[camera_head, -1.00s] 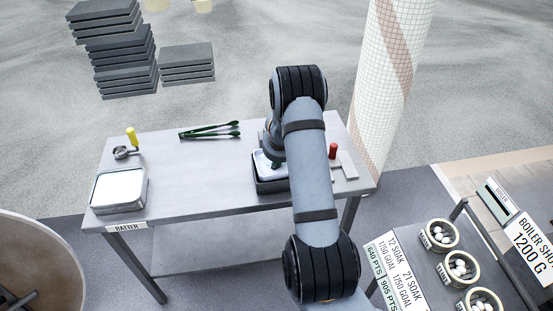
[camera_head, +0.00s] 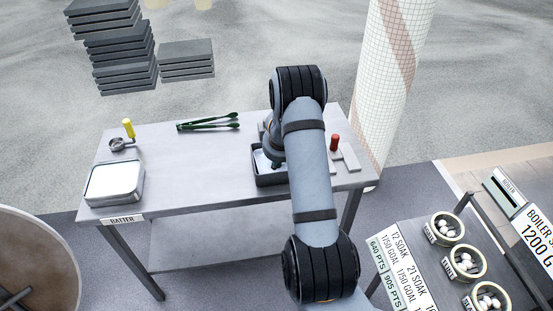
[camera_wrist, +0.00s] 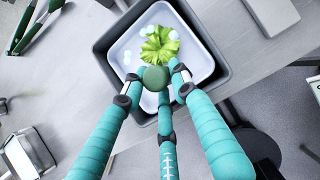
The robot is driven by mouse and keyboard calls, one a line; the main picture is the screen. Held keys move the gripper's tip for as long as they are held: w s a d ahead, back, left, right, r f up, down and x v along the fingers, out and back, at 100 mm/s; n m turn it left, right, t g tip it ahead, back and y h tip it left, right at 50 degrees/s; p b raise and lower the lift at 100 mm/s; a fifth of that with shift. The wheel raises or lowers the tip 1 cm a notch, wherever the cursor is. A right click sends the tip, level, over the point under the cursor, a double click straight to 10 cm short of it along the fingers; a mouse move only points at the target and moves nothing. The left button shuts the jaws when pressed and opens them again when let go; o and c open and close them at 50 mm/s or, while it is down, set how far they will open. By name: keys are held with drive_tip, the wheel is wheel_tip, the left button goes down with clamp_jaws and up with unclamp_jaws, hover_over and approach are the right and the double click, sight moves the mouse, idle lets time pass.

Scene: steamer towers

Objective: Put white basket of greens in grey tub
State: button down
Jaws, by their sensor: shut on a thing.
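The white basket (camera_wrist: 197,62) shows in the wrist view with bright green leaves (camera_wrist: 160,45) inside it. It lies within the outline of the dark grey tub (camera_wrist: 221,72); whether it rests on the tub's floor cannot be told. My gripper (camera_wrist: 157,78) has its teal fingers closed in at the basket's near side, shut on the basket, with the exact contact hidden. In the head view the grey tub (camera_head: 268,179) stands on the steel table, partly behind my arm. A bit of the white basket (camera_head: 261,160) shows inside it.
A metal tray (camera_head: 113,184) stands at the table's left, with a yellow-handled scoop (camera_head: 122,140) behind it. Green tongs (camera_head: 208,123) lie at the back. A red-topped object (camera_head: 334,143) stands right of my arm. The table's middle is clear.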

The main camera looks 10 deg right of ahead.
drive_tip(key=shift+f, duration=0.25)
drive_tip(key=c, duration=1.3)
unclamp_jaws()
